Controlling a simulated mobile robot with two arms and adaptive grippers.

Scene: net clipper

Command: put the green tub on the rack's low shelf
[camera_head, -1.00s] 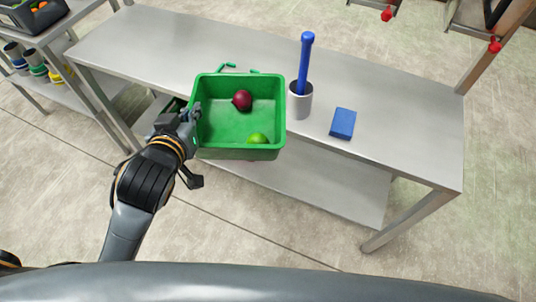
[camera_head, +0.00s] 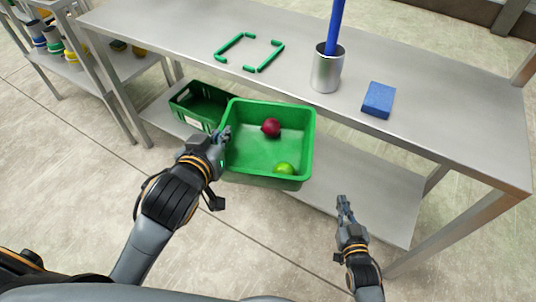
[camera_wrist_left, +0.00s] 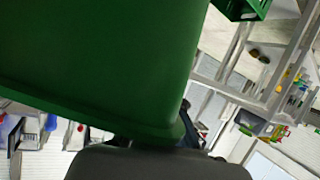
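The green tub (camera_head: 265,177), holding a dark red ball (camera_head: 271,127) and a lime-green fruit (camera_head: 284,169), is in the air in front of the steel table's front edge. My left gripper (camera_head: 222,140) is shut on the tub's left wall. The tub also fills the upper left of the left wrist view (camera_wrist_left: 100,60), where the fingertips are mostly hidden. A low shelf (camera_head: 362,190) runs under the table, behind and below the tub. My right gripper (camera_head: 344,205) is empty, right of the tub and in front of the shelf; its finger gap is unclear.
A dark green crate (camera_head: 200,105) sits on the low shelf's left part. On the table top (camera_head: 440,130) are green corner marks (camera_head: 250,50), a metal cup (camera_head: 327,72) with a blue stick, and a blue block (camera_head: 379,99). Another rack (camera_head: 75,65) stands at left.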

